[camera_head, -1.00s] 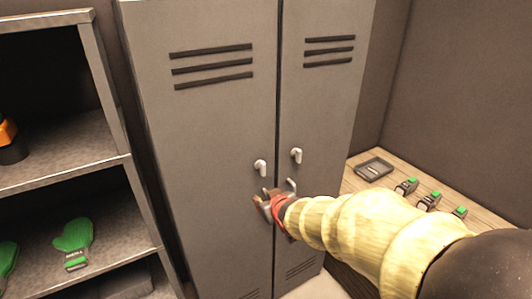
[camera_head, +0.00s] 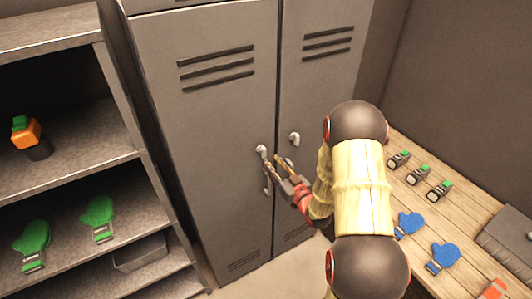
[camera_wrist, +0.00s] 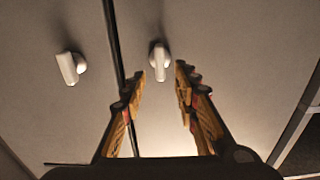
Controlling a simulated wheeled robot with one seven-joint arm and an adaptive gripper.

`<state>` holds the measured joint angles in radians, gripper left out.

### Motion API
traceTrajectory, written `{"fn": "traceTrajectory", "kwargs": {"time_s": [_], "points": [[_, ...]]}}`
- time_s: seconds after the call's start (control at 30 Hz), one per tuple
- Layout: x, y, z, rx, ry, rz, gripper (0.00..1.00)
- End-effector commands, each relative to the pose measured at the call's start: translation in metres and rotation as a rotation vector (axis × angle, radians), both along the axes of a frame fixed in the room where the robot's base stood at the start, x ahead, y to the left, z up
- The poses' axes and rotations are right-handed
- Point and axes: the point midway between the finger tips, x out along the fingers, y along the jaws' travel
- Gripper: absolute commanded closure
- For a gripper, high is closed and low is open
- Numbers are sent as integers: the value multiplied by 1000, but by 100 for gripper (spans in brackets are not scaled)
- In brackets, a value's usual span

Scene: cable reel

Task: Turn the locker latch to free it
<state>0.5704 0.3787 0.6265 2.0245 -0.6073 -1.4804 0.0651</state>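The grey locker (camera_head: 218,130) has two doors, each with a small pale latch near the centre seam. The left door latch (camera_head: 262,150) is at my gripper's tips in the head view, and fingers partly cover the area below it. The right door latch (camera_head: 294,138) is free, to the right of my gripper (camera_head: 272,167). In the wrist view, one latch (camera_wrist: 160,52) lies ahead, between the spread fingers of my gripper (camera_wrist: 161,69); no clear contact shows. The other latch (camera_wrist: 71,68) sits across the seam, tilted. My gripper is open and empty. Both doors look closed.
A metal shelf rack (camera_head: 120,147) with green mitts (camera_head: 98,218) and an orange-and-black item (camera_head: 27,135) stands left. A wooden table (camera_head: 398,252) at right holds several small green-topped devices (camera_head: 419,175) and blue mitts (camera_head: 442,257). My arm fills the space before the table.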

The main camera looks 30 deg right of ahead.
Motion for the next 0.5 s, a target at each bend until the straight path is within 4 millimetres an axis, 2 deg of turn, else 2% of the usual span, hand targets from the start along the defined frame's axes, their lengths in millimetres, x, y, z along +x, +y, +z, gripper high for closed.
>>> {"fn": "traceTrajectory", "kwargs": {"time_s": [0.1, 0.3, 0.5], "points": [[20, 2, 0, -1, 1, 3, 70], [45, 2, 1, -2, 1, 1, 70], [55, 3, 0, -1, 2, 1, 70]]}}
